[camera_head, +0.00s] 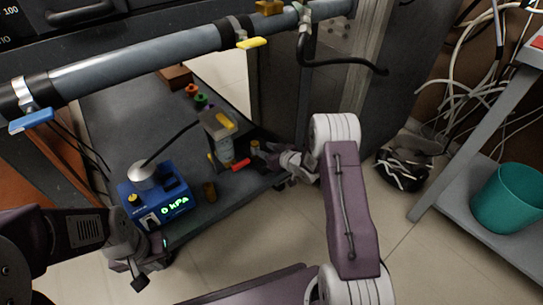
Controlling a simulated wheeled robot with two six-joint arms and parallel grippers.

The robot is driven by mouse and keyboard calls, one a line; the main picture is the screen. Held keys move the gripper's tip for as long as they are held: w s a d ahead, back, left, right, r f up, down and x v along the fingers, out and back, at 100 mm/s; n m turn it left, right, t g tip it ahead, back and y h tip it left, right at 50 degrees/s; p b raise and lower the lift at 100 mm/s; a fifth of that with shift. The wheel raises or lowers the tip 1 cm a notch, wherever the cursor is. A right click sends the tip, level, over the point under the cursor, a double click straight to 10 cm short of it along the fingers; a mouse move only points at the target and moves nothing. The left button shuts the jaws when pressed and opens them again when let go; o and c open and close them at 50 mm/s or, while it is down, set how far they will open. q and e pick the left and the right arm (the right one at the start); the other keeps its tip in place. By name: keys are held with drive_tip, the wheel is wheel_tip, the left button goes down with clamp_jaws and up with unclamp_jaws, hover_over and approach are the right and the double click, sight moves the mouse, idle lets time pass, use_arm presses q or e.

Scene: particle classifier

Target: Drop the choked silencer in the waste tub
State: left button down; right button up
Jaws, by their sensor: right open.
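A small brown-bronze cylinder (209,192), which looks like the silencer, stands on the dark cart top right of the blue gauge box. Another small brass-coloured piece (255,147) is at the tip of my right gripper (262,156), beside the grey valve block (222,135). My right gripper is open; whether its fingers surround or touch that piece I cannot tell. The waste tub (507,198) is teal and stands on the grey shelf at the far right. My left gripper (150,262) hangs at the cart's front left edge, its fingers apart and nothing visible between them.
The blue box (158,200) reads 0 kPa and has a silver dome on it. A thick grey pipe (130,68) with yellow and blue valve handles crosses above the cart (125,120). Loose cables (470,90) hang at the right. Open floor (425,255) separates cart and shelf.

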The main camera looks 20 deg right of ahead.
use_arm(q)
wheel_tip(320, 180, down, 4)
drive_tip(key=shift+r+b, duration=0.1)
drive_tip(key=shift+b, duration=1.05)
use_arm(e)
drive_tip(key=s+a+m+g+h, duration=0.1)
drive_tip(key=s+g, duration=0.4)
drive_tip(key=s, duration=1.1)
drive_tip(key=s+a+r+m+g+h, duration=0.1)
drive_tip(key=s+g, duration=0.5)
drive_tip(key=s, duration=1.1)
drive_tip(key=shift+s+a+m+h, duration=0.3)
drive_tip(key=shift+a+m+h, duration=0.2)
drive_tip(key=shift+m+h, duration=0.6)
